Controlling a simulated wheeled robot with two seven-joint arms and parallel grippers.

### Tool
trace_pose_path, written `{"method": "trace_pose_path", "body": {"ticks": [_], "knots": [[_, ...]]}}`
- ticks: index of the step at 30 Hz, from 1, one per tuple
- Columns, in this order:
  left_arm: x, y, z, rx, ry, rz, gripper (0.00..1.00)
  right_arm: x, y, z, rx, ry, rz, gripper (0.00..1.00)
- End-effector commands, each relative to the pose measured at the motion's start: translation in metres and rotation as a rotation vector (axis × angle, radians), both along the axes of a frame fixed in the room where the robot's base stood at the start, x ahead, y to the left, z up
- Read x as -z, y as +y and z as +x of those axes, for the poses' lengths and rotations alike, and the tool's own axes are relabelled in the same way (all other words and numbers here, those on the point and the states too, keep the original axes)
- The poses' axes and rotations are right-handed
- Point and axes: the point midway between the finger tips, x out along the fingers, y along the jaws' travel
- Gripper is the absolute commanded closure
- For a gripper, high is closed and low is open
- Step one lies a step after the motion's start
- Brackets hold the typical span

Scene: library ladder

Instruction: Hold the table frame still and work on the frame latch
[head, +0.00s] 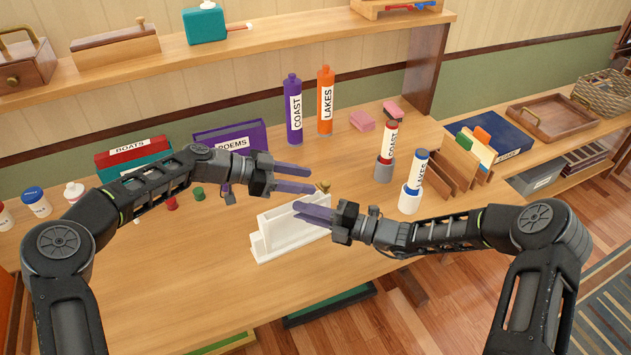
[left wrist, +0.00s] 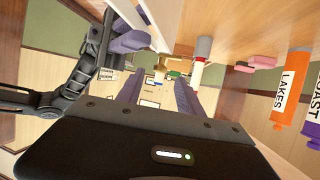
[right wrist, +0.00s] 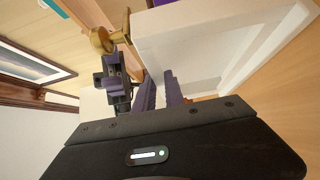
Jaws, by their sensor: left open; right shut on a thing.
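The white table frame (head: 290,236) stands upright on the wooden table; its pale panel fills the top of the right wrist view (right wrist: 205,45). The brass frame latch (head: 323,187) sits at its upper right end and shows as a round knob in the right wrist view (right wrist: 104,40). My right gripper (head: 299,211) is shut on the frame's upper edge, just below the latch. My left gripper (head: 308,178) is open, its purple fingers apart and pointing right, close to the latch. I cannot tell whether they touch it. My right fingers hide part of the frame.
Purple COAST (head: 294,112) and orange LAKES (head: 326,102) bottles stand behind. The POEMS box (head: 232,138) is back left. The front table is clear.

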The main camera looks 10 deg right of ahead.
Motion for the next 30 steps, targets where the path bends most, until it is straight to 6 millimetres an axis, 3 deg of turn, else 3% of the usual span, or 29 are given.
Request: {"method": "trace_pose_path", "body": {"ticks": [6,17,30], "knots": [[0.012,-0.028,0.002,0.002,0.001,-0.001,0.57,0.000,0.000,0.000,0.000,0.000,-0.001,1.00],[0.014,-0.034,0.003,-0.001,0.000,0.000,0.57,0.000,0.000,0.000,0.000,0.000,-0.001,1.00],[0.014,-0.034,0.003,0.000,0.000,0.000,0.91,0.000,0.000,0.000,0.000,0.000,-0.001,1.00]]}}
